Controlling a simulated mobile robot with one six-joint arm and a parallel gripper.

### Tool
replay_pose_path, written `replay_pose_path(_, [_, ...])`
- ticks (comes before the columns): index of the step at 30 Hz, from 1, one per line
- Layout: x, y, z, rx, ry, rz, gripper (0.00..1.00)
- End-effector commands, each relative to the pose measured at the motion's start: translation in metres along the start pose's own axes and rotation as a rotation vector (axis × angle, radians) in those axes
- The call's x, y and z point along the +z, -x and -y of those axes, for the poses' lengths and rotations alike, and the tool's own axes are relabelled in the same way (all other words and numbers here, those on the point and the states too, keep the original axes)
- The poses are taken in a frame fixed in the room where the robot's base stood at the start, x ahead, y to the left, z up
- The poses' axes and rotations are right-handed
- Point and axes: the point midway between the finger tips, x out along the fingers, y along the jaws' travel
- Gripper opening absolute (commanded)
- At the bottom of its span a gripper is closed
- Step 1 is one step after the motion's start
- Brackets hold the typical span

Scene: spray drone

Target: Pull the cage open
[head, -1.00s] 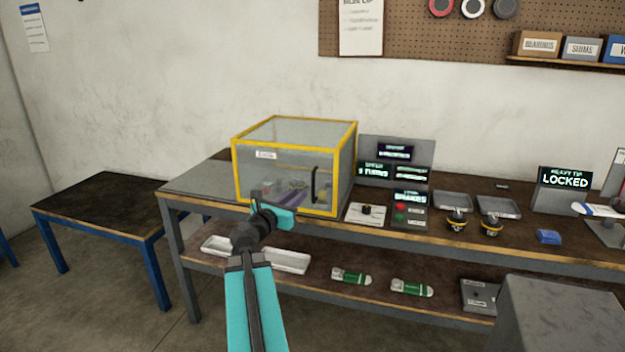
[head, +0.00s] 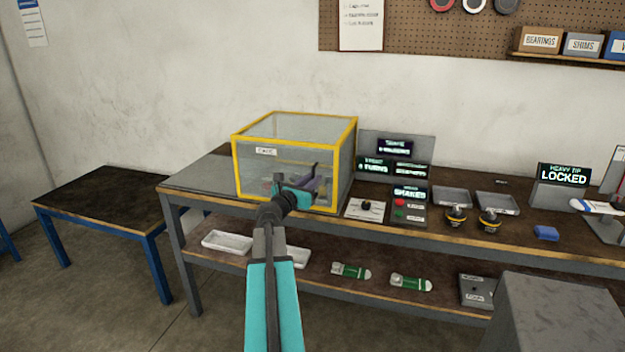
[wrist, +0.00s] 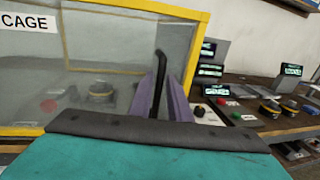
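The cage (head: 262,172) is a clear box with a yellow frame on the left part of the bench, its front panel looking closed. It also shows in the wrist view (wrist: 95,45), with its CAGE label at upper left. The upright black handle (wrist: 159,70) is on the right of the front panel. My gripper (wrist: 162,95) is at this handle, with one purple finger on each side of it. In the head view my gripper (head: 312,184) hides the handle's lower part. Whether the fingers press on the handle is unclear. Blurred parts show inside the cage.
The bench (head: 195,192) runs along the wall. Right of the cage are a small lever plate (head: 366,208), a button panel (head: 409,207) and display screens (head: 395,150). A lower blue-legged table (head: 100,200) stands at left. A grey block (head: 550,315) is at front right.

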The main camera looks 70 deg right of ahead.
Motion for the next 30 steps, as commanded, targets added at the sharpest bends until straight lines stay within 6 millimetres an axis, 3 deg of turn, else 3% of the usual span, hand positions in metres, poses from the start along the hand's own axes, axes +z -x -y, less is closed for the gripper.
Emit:
replay_pose_path(6, [0.000, -0.014, -0.001, 0.001, 0.000, 0.000, 0.17])
replay_pose_path(17, [0.000, -0.016, 0.000, 0.001, 0.000, 0.000, 0.17])
replay_pose_path(21, [0.000, -0.015, 0.000, 0.001, 0.000, 0.000, 0.00])
replay_pose_path(26, [0.000, -0.015, 0.000, 0.000, 0.000, 0.000, 0.00])
replay_pose_path(27, [0.000, -0.005, 0.001, 0.002, 0.000, 0.000, 0.00])
replay_pose_path(30, [-0.001, -0.013, 0.001, -0.002, 0.000, -0.001, 0.00])
